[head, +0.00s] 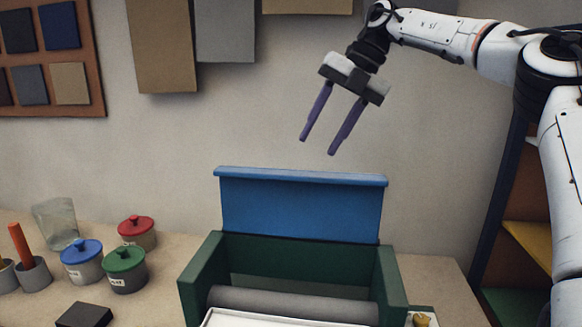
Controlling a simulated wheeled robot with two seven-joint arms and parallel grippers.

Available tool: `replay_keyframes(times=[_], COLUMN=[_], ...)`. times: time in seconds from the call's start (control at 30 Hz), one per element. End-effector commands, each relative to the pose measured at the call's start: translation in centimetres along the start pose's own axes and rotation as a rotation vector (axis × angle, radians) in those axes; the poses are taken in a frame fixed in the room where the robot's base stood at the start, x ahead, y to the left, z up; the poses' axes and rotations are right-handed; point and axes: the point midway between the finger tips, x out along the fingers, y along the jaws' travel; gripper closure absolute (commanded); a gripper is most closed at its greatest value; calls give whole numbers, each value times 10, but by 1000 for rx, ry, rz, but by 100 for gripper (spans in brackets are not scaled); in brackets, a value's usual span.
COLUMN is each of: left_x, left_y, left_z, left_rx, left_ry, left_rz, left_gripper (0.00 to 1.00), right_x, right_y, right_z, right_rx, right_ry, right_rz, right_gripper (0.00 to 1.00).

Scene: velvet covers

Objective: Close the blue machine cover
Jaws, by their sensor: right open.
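The blue machine cover (300,208) stands raised, nearly upright, at the back of a green machine (196,281). The machine's inside is uncovered, and a grey roller (292,304) lies across it. My right gripper (316,146) is in the air above the cover's top edge, with its two purple fingers apart and pointing down. It is empty and appears clear of the cover. My left gripper is not in view. The lower front of the machine is cut off by the picture's bottom edge.
Left of the machine are lidded pots, red (137,232), blue (82,261) and green (125,269), a glass jar (56,224) and a dark block (84,315). A shelf (530,245) stands at the right. Cloth samples (163,45) hang on the wall.

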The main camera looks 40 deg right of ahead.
Motion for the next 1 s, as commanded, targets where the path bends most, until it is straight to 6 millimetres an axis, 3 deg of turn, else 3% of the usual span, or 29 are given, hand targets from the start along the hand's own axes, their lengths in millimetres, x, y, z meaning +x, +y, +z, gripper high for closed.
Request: replay_keyframes(times=[0.2,0.5,0.87,1.0], left_x=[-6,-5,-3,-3], left_y=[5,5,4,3], left_z=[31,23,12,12], left_rx=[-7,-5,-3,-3], left_ry=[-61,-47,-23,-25], left_rz=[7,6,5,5], left_gripper=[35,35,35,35], right_x=[43,83,88,88], right_y=[0,0,0,0], right_z=[-1,-1,0,0], right_rx=[-1,0,0,0], right_ry=[5,3,1,1], right_rz=[0,0,2,2], right_gripper=[58,58,58,80])
